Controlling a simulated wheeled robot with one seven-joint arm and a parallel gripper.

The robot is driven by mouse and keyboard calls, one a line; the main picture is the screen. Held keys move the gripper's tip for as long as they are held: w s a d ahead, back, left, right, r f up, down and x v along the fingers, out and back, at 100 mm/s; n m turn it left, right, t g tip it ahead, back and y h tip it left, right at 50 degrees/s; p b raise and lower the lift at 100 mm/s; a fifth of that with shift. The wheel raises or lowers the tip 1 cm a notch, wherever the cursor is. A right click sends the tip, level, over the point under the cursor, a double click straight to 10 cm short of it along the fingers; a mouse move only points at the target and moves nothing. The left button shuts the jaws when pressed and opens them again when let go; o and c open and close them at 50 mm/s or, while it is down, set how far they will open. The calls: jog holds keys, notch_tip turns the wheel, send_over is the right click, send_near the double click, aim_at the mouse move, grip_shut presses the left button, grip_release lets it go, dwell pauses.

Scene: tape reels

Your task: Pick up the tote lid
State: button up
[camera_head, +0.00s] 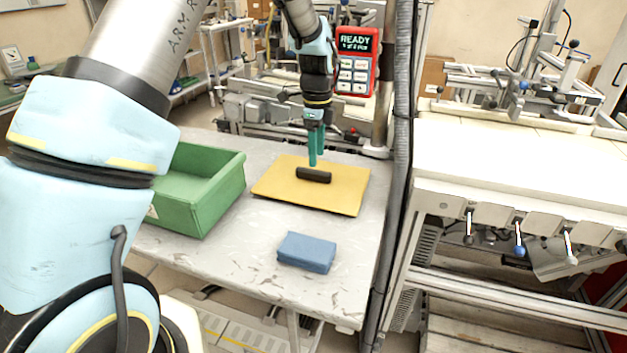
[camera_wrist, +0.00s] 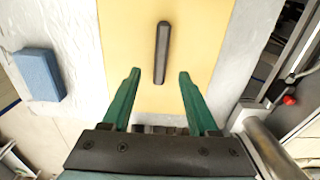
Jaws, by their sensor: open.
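The tote lid (camera_head: 338,194) is a flat yellow panel lying on the grey table, with a dark bar handle (camera_head: 314,175) across its middle. In the wrist view the yellow lid (camera_wrist: 124,40) fills the centre, and its dark handle (camera_wrist: 162,52) runs lengthwise, ahead of the fingertips and roughly between their lines. My gripper (camera_head: 316,163) has green fingers and points down above the lid, close to the handle. In the wrist view my gripper (camera_wrist: 158,75) is open and nothing is between its fingers. The exact height over the handle is hard to tell.
A green open tote (camera_head: 217,198) stands left of the lid on the grey table (camera_head: 230,258). A blue block (camera_head: 306,252) lies in front of the lid. A dark post rises at the table's right edge. A red-framed READY panel (camera_head: 356,62) is behind.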

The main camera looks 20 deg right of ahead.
aim_at(313, 170)
jog(key=f, duration=0.1)
jog(key=f+p, duration=0.2)
jog(key=f, duration=0.1)
jog(key=shift+w+a, duration=0.25)
jog(key=shift+a, duration=0.05)
jog(key=shift+f, duration=0.6)
grip_shut()
